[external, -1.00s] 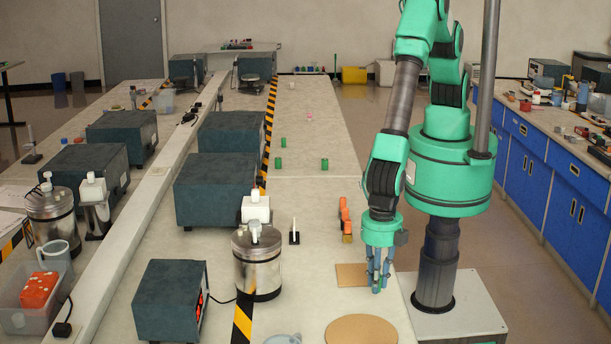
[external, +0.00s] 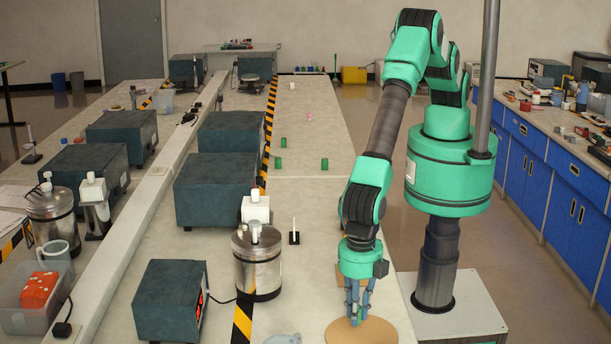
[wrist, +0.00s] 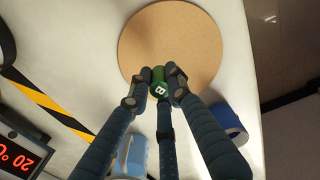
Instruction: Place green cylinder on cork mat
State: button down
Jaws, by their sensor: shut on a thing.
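My gripper (external: 356,318) is low at the near end of the bench, over the round cork mat (external: 378,334). In the wrist view its fingers (wrist: 157,80) are shut on a green cylinder (wrist: 159,75) with a white letter B on its top. The cylinder overlaps the lower part of the round cork mat (wrist: 170,35) in that view. I cannot tell whether it touches the mat. In the external view the fingers hide the cylinder. A second, square cork piece (external: 339,269) is mostly hidden behind my gripper.
Several other green cylinders (external: 324,164) stand farther up the bench. A steel canister (external: 257,268) and a dark box (external: 170,302) with a red display stand to the left. A blue object (wrist: 231,122) lies right of the fingers.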

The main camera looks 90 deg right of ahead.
jog(key=shift+w+a, duration=0.2)
jog(key=shift+a, duration=0.1)
jog(key=shift+f, duration=1.75)
jog(key=shift+f, duration=0.2)
jog(key=c, duration=1.6)
grip_release()
jog(key=shift+r, duration=0.2)
jog(key=shift+r, duration=6)
